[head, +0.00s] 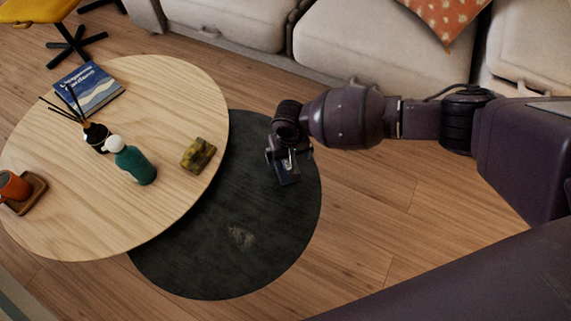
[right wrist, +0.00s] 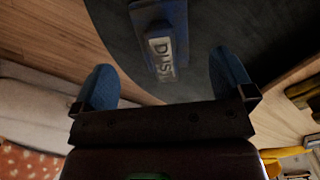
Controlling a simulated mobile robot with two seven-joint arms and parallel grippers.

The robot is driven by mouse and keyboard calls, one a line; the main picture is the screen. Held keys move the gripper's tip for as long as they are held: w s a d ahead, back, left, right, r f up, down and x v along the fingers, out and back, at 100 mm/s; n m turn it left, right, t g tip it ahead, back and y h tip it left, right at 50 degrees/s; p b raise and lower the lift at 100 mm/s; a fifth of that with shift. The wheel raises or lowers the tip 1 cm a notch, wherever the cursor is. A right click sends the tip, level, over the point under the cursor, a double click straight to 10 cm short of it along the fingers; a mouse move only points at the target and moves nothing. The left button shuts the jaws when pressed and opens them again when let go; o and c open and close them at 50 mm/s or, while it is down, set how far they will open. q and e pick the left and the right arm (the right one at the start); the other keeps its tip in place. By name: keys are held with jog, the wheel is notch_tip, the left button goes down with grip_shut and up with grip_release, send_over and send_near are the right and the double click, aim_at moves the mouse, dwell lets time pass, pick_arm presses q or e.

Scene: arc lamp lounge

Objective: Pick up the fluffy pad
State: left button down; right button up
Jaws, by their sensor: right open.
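A dark blue pad (head: 289,178) with a pale label lies on the black round table (head: 215,270), near its right edge. In the right wrist view the blue pad (right wrist: 148,14) shows its white label with dark letters that seem to read "DUS". Whether it is fluffy cannot be made out. My right gripper (head: 288,157) is low over the pad and partly covers it. Its two blue fingers (right wrist: 164,62) are open, with the near end of the pad in the gap between them and no visible contact. My left gripper is not in view.
A greyish smudge (head: 242,237) marks the black table. The taller wooden table (head: 190,95) overlaps it at left and bears a green bottle (head: 136,166), a mottled olive block (head: 198,155), a reed diffuser (head: 96,136), a book (head: 90,88) and an orange cup (head: 14,186). A sofa (head: 350,45) stands behind.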

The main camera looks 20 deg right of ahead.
aim_at(288, 162)
notch_tip(288, 162, down, 2)
jog(key=shift+f+b, duration=0.3)
jog(key=shift+b, duration=0.1)
notch_tip(288, 162, down, 3)
jog(key=shift+w+a+f+b, duration=0.1)
jog(key=shift+f+b, duration=0.1)
jog(key=shift+b, duration=0.8)
jog(key=shift+w+f, duration=0.1)
jog(key=shift+f, duration=0.35)
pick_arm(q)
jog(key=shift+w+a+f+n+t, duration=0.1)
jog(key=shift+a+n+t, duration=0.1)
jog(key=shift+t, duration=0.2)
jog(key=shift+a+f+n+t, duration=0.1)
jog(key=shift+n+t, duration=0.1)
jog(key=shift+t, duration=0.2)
pick_arm(e)
jog(key=shift+w, duration=0.1)
jog(key=shift+r, duration=0.1)
